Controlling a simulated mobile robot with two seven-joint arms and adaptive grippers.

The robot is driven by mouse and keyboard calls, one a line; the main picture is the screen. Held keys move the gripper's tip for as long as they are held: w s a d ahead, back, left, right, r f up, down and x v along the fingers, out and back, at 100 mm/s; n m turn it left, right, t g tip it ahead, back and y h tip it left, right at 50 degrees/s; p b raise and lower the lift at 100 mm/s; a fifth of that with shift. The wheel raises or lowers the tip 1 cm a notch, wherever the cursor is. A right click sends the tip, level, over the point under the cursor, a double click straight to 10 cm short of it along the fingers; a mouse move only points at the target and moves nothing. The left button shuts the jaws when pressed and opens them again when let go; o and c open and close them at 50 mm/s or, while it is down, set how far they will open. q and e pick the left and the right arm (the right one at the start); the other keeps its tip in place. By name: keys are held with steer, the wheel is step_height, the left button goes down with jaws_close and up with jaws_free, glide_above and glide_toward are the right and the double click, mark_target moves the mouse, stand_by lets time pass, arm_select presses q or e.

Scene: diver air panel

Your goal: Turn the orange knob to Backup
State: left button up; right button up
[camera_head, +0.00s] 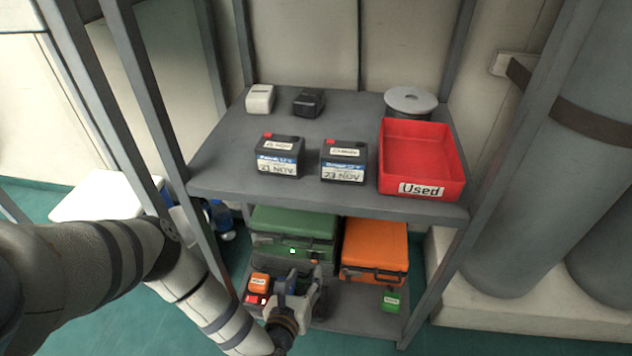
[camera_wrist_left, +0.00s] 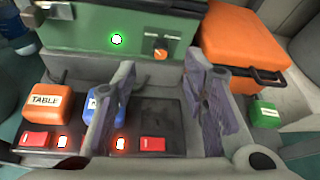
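The orange knob (camera_wrist_left: 161,54) sits on the front of the green case (camera_wrist_left: 60,28), to the right of a lit green lamp (camera_wrist_left: 116,39). The green case also shows on the lower shelf in the head view (camera_head: 290,222). My left gripper (camera_wrist_left: 160,80) is open, its two fingers apart with nothing between them. It is in front of the case and just short of the knob, not visibly touching it. In the head view the left gripper (camera_head: 297,283) partly hides the case's lower front. My right gripper is out of view.
An orange case (camera_head: 374,247) and green block (camera_head: 390,299) are to the right. The upper shelf (camera_head: 225,165) overhangs, with batteries and a red bin (camera_head: 420,190).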

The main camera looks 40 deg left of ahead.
mark_target(314, 260)
arm_select(q)
steer(key=x, duration=0.2)
steer(key=b+x, duration=0.1)
steer(key=x, duration=0.2)
steer(key=shift+w+f+b, duration=0.15)
steer(key=shift+f+b, duration=0.2)
steer(key=shift+f, duration=0.05)
steer(key=shift+w+a, duration=0.25)
steer(key=shift+w, duration=0.25)
jaws_close()
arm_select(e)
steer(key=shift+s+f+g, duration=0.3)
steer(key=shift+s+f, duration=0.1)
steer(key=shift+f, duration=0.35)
